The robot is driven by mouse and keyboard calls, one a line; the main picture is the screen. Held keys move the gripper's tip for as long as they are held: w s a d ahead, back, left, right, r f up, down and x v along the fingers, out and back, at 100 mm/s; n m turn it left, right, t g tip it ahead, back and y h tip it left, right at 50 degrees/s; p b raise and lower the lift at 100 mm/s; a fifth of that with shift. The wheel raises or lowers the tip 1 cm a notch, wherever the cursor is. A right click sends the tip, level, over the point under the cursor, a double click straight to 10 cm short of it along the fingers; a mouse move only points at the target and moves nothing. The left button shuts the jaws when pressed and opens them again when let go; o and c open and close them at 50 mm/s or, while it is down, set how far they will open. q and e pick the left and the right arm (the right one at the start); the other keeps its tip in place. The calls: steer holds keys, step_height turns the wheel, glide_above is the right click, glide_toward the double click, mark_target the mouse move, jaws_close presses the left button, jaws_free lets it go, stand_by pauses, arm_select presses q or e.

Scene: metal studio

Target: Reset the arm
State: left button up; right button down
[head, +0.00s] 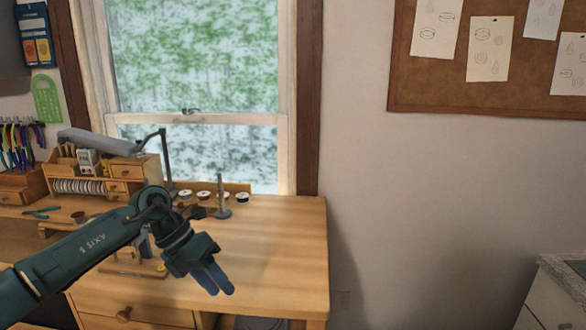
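My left arm comes in from the lower left and reaches over the wooden workbench (285,235). My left gripper (218,281) points down and to the right above the front part of the bench top. Its fingers look close together, but the gap between them is too small to judge, and I see nothing held in it. My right gripper is not in this view.
A wooden organizer (122,170) with a lamp (165,155) stands at the back left. Spools (242,198) and a metal post (221,196) stand behind my gripper. Pliers (40,212) lie at left. The bench's right side is clear. A cabinet (556,296) stands lower right.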

arm_select(q)
steer(key=s+d+f+n+t+h, duration=0.1)
steer(key=s+d+n+t+h, duration=0.1)
steer(key=s+d+n+h, duration=0.35)
steer(key=s+d+f+n+t+h, duration=0.1)
steer(key=s+d+n+h, duration=0.15)
steer(key=d+h, duration=0.65)
steer(key=s+a+f+n+t+y, duration=0.2)
steer(key=a+f+n+t+y, duration=0.35)
steer(key=n, duration=0.55)
steer(key=s+a+f+n+t+y, duration=0.2)
steer(key=f+n+t+y, duration=0.5)
steer(key=n, duration=0.5)
steer(key=s+a+f+n+g+y, duration=0.4)
steer(key=s+a+f+n, duration=0.3)
steer(key=s+f, duration=0.4)
steer(key=shift+s+y, duration=0.7)
steer(key=shift+s, duration=0.25)
steer(key=shift+a+g, duration=0.1)
steer(key=shift+g, duration=0.15)
